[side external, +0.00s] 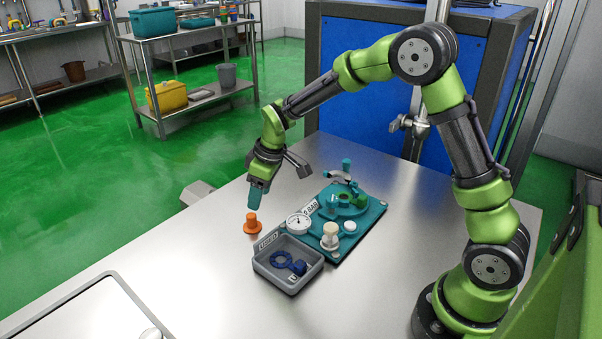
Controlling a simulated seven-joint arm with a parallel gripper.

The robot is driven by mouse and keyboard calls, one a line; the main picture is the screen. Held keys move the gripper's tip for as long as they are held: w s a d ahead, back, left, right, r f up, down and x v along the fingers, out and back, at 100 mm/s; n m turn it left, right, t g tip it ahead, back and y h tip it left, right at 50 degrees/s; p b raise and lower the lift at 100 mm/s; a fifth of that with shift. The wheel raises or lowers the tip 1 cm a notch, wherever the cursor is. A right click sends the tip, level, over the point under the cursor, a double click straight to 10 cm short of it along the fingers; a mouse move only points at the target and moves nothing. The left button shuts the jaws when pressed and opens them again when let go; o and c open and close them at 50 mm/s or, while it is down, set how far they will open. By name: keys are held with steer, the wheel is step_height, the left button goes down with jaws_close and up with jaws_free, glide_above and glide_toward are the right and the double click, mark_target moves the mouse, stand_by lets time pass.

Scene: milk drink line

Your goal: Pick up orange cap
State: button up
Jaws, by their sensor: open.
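The orange cap (252,224) stands on the bare metal table, left of the teal fixture board. It has a wide lower rim and a narrower top. My gripper (254,205) points down just above the cap, its teal fingertips close over the cap's top. From this side only one finger shows clearly, so the gap between the fingers is hidden. The gripper is open and the cap rests on the table. I cannot tell whether the fingertips touch the cap.
A grey tray (288,284) with blue parts stands in front of the cap to the right. The teal board (357,236) carries a round gauge (298,222), cream and white pieces and a clamp. The table (200,262) left of the cap is clear.

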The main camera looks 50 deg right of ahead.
mark_target(251, 215)
steer(key=x, duration=0.8)
steer(key=shift+w+a, duration=0.3)
steer(key=shift+w, duration=0.05)
jaws_close()
